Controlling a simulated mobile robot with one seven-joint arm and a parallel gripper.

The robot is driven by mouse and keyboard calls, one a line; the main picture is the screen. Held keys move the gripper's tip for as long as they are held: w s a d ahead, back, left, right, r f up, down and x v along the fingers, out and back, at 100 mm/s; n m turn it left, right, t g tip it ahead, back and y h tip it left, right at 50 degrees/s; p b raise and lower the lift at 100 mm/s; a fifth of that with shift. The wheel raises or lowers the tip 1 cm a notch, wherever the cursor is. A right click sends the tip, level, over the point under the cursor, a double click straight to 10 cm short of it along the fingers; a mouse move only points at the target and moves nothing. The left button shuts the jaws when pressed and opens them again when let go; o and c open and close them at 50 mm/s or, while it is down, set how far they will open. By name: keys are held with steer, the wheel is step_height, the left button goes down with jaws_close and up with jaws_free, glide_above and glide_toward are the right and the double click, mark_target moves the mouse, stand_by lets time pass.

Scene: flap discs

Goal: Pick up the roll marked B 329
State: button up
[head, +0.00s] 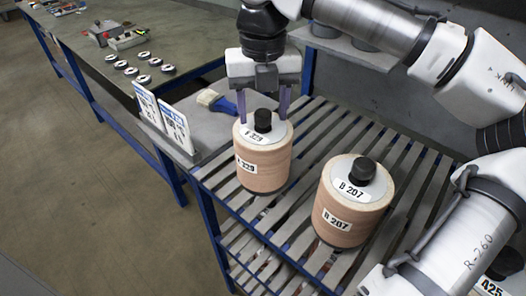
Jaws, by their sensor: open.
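The roll marked 329 (263,166) stands upright on a slatted rack, pale tan with a white top and a black knob. Its labels are too small to read the letter surely. My gripper (263,108) is open above it, pointing down, with its two fingers on either side of the black knob. The fingertips are near the roll's top; I cannot tell whether they touch it. A second roll, marked B 207 (350,222), stands upright to the right and nearer.
The slatted rack (222,184) has blue legs and a lower shelf. A brush (216,101) and upright white cards (176,124) are to the left. A long bench (110,75) bears several small discs. A part labelled 425 (491,287) shows at bottom right.

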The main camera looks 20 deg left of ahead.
jaws_close()
steer(key=shift+r, duration=0.15)
stand_by(1.2)
